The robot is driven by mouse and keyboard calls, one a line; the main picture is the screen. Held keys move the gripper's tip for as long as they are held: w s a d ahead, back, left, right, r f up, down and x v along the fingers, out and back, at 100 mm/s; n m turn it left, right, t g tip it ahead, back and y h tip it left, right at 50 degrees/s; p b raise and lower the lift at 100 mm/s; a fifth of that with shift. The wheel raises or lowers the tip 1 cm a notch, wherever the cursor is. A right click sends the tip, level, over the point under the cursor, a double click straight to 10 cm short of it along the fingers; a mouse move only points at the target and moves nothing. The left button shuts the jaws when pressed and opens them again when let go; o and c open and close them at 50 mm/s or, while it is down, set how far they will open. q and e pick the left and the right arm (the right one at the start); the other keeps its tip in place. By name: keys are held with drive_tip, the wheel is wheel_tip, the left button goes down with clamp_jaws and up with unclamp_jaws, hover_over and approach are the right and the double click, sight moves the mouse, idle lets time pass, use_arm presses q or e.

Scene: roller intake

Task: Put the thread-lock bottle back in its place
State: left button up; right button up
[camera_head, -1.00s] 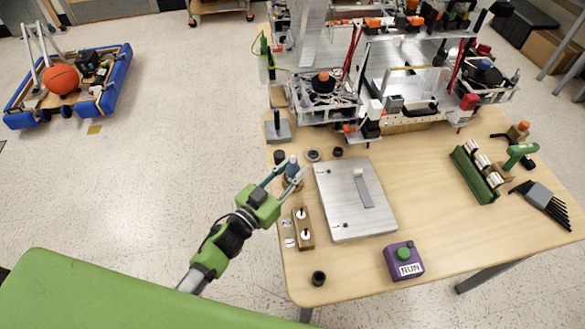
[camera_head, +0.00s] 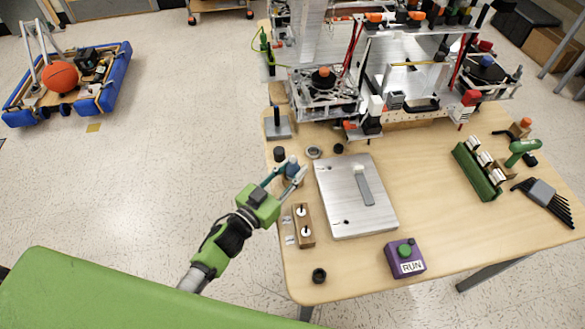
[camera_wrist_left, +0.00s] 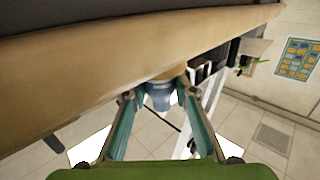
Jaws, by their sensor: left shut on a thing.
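The thread-lock bottle is a small blue-grey bottle (camera_head: 292,164) near the left edge of the wooden table. My left gripper (camera_head: 290,174) is shut on it. In the left wrist view the bottle (camera_wrist_left: 160,97) sits between the two teal fingertips (camera_wrist_left: 159,93). A small brown wooden piece shows right behind and below the fingers; I cannot tell whether the bottle rests in it or hangs just above it. The lower part of the bottle is hidden. My right gripper is not in view.
A wooden block with two white-topped pieces (camera_head: 304,226) stands close to my left gripper's near side. A metal plate (camera_head: 340,215) lies to the right. Black round parts (camera_head: 279,154) and a grey ring (camera_head: 314,152) lie behind. A purple RUN button box (camera_head: 405,258) stands in front.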

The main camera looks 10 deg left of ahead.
use_arm(q)
drive_tip(key=shift+f+b, duration=0.3)
drive_tip(key=shift+f, duration=0.2)
drive_tip(key=o, duration=1)
